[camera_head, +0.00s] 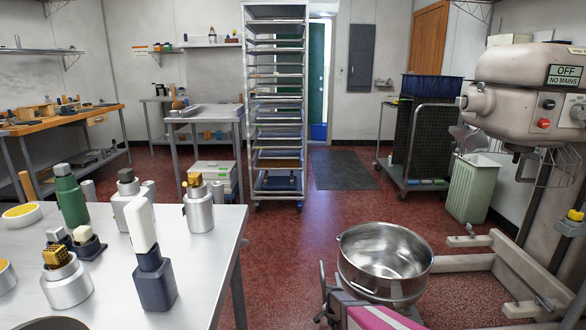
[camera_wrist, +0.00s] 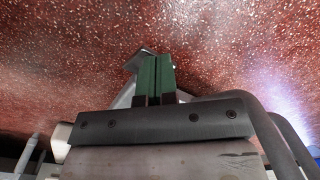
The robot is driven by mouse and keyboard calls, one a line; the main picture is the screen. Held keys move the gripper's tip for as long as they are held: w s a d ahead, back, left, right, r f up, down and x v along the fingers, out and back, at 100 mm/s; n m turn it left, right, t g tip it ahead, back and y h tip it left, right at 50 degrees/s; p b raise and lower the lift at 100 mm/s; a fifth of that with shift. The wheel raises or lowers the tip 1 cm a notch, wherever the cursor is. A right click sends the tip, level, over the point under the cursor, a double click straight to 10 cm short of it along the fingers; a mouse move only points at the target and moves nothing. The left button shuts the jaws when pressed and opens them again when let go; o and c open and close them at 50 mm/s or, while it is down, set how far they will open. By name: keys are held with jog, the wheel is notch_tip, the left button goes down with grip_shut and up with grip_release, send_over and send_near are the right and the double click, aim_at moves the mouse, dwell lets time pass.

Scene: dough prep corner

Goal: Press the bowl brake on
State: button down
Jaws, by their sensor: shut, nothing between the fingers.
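The steel mixer bowl (camera_head: 385,258) sits low at the front right in the head view, empty, with a frame partly visible around its base. A thin grey upright lever (camera_head: 322,290) stands at its left; I cannot tell if it is the brake. My gripper (camera_wrist: 155,64) shows in the wrist view with its two green-faced fingers together and nothing between them. A grey metal piece (camera_wrist: 145,51) shows just beyond the fingertips, largely hidden by them; I cannot tell if they touch.
The mixer (camera_head: 530,85) with an "OFF NO MAINS" sign (camera_head: 565,75) stands at the right, its pale base legs (camera_head: 470,262) near the bowl. A white table (camera_head: 105,285) with several tools fills the left front. Red speckled floor (camera_head: 290,235) is clear between.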

jog(key=shift+f, duration=1.1)
jog(key=shift+r, duration=2.6)
jog(key=s+r+n, duration=0.3)
jog(key=s+r, duration=0.4)
jog(key=r, duration=0.6)
jog(key=s+r+n, duration=0.3)
jog(key=s+r, duration=0.4)
jog(key=r, duration=0.7)
jog(key=s+r+n, duration=0.3)
jog(key=s+r, duration=0.4)
jog(key=r, duration=0.6)
jog(key=shift+s+r, duration=0.15)
jog(key=shift+r, duration=0.15)
